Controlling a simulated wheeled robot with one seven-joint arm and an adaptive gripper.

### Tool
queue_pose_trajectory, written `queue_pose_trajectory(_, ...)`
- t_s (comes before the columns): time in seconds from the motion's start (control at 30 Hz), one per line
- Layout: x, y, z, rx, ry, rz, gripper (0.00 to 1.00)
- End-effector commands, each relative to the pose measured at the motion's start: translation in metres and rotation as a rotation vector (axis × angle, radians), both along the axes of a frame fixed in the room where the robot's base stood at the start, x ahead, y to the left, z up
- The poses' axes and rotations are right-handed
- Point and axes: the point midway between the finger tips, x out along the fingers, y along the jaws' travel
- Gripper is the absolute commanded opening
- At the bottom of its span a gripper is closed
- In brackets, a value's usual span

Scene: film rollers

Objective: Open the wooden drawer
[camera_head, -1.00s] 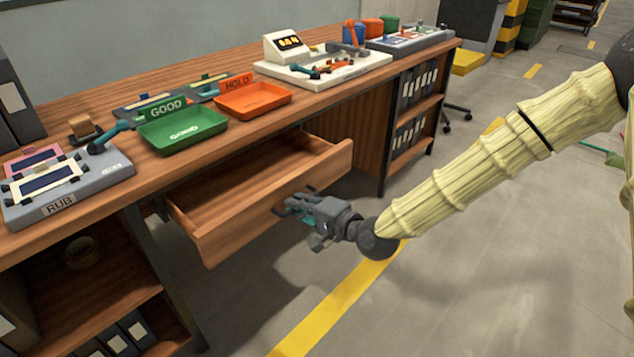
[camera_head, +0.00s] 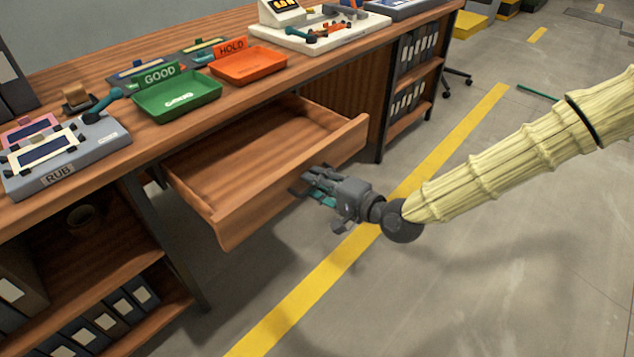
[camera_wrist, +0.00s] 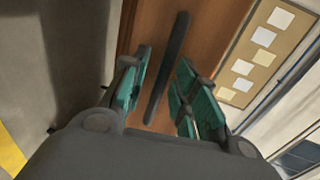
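The wooden drawer (camera_head: 255,203) is pulled well out from under the desk, and its interior is visible and looks empty. My gripper (camera_head: 314,184) is at the right part of the drawer front. In the wrist view, the dark bar handle (camera_wrist: 172,60) runs between the two teal-padded fingers of my gripper (camera_wrist: 163,88). The fingers stand apart, with a visible gap to the bar on the left side. The bar lies close to the right finger, but I cannot tell whether they touch. In the head view my gripper hides most of the handle.
The desk top (camera_head: 228,107) holds a green GOOD tray (camera_head: 178,97), an orange HOLD tray (camera_head: 250,65), a grey RUB fixture (camera_head: 100,150) and a white device base (camera_head: 350,32). Shelves with binders flank the drawer. The floor (camera_head: 440,290) in front is open.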

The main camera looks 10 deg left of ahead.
Motion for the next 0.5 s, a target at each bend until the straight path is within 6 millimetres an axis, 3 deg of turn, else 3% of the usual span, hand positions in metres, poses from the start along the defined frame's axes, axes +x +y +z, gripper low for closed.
queue_pose_trajectory(0.33,-0.002,-0.001,0.000,-0.001,0.001,0.002,0.32)
queue_pose_trajectory(0.5,-0.008,-0.013,0.003,0.000,0.000,0.001,0.32)
